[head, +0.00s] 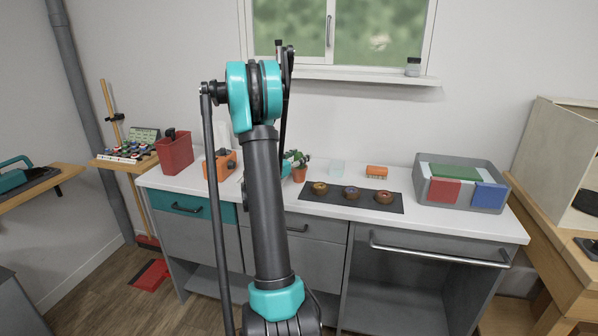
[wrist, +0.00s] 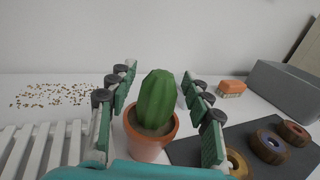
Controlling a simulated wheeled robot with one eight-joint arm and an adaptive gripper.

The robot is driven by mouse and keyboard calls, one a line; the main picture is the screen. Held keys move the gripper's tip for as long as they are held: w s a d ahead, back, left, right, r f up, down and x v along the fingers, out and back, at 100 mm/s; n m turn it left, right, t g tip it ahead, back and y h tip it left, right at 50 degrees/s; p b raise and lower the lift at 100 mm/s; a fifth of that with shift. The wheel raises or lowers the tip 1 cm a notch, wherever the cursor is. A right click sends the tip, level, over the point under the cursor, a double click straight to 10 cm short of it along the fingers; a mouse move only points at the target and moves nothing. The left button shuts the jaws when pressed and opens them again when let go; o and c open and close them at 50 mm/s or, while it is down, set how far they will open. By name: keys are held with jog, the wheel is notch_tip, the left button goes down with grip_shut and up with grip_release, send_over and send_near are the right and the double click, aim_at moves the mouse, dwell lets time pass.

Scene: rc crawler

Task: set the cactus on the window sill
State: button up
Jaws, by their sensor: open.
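The green cactus stands upright in a terracotta pot on the white counter. In the head view its pot (head: 300,174) shows just right of my arm; in the wrist view the cactus (wrist: 157,100) is in the middle. My gripper (wrist: 159,77) is open, with one green-padded finger on each side of the cactus and pot. I see gaps beside the plant, and it is not gripped. In the head view my arm mostly hides the gripper. The white window sill (head: 350,76) runs under the window, above the counter at the back.
On the counter are a dark mat (head: 340,204) with several round rings, an orange brush (head: 377,171), a grey bin (head: 490,172) and a red container (head: 175,153). A white slatted rack (wrist: 45,143) lies left of the pot.

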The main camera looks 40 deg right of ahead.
jog(key=shift+c, duration=0.6)
grip_shut()
jog(key=shift+r, duration=0.1)
